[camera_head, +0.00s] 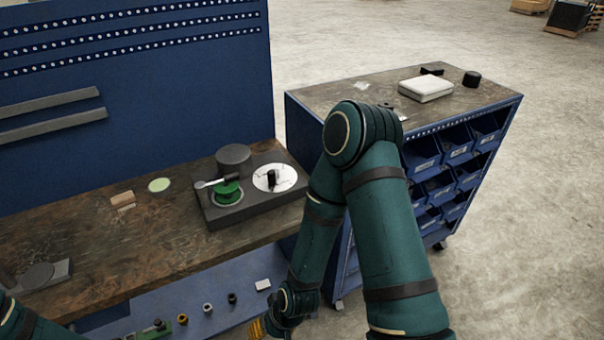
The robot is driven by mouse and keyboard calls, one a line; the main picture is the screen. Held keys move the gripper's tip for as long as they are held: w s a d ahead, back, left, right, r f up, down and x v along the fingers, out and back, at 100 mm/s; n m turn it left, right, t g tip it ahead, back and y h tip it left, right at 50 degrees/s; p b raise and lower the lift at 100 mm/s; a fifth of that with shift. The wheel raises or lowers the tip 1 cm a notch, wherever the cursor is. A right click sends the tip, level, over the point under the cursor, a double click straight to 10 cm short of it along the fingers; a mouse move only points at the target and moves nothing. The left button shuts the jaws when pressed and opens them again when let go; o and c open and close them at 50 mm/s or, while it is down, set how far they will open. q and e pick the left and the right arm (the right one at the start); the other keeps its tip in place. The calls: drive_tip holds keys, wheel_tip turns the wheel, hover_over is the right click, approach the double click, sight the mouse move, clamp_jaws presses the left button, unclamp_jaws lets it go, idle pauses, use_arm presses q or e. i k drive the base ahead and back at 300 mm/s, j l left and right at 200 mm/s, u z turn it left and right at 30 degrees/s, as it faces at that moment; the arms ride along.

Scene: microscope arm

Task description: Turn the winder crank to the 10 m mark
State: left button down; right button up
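The winder is a dark block (236,213) on the wooden bench. It carries a green spool (227,192) on its left part, with a light grey crank bar (212,183) over it pointing left. A white round dial (287,178) with a black pointer or knob (271,178) is on its right part. The dial's marks are too small to read. A dark grey cylinder (233,157) stands at the back of the block. My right arm bends down right of the winder, apart from it; its gripper is not shown clearly at the bottom edge. Only a bit of my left arm shows at the lower left.
A wooden block (122,200) and a pale green disc (159,185) lie left of the winder. A grey plate with a round part (40,276) is at the bench's left. Small parts lie on a blue lower shelf (190,295). A blue bin cabinet (440,160) stands right.

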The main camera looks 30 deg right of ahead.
sight(273, 175)
drive_tip(key=z, duration=0.7)
